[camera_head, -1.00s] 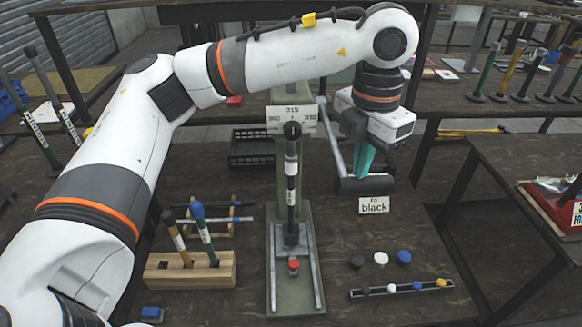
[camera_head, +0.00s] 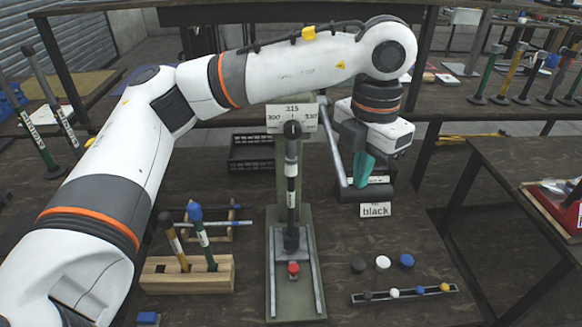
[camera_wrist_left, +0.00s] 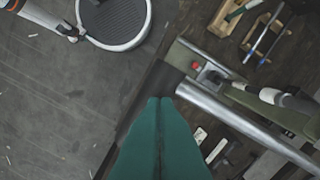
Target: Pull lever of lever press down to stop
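The lever press (camera_head: 295,285) stands in the middle of the table, with a green column and a number sign (camera_head: 292,117). Its grey lever arm (camera_head: 336,145) slants down on the right side to a dark crossbar grip (camera_head: 365,194). The silver lever arm also crosses the left wrist view (camera_wrist_left: 240,122). My left gripper (camera_head: 361,184) has its teal fingers together, pointing down at the grip. In the left wrist view the fingers (camera_wrist_left: 160,105) overlap the dark grip; whether they touch it I cannot tell. My right gripper is out of view.
A wooden block (camera_head: 187,273) with upright tools stands left of the press. A black crate (camera_head: 251,150) is behind. A "black" label (camera_head: 375,210), several caps (camera_head: 383,263) and a strip of small parts (camera_head: 405,293) lie at the right.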

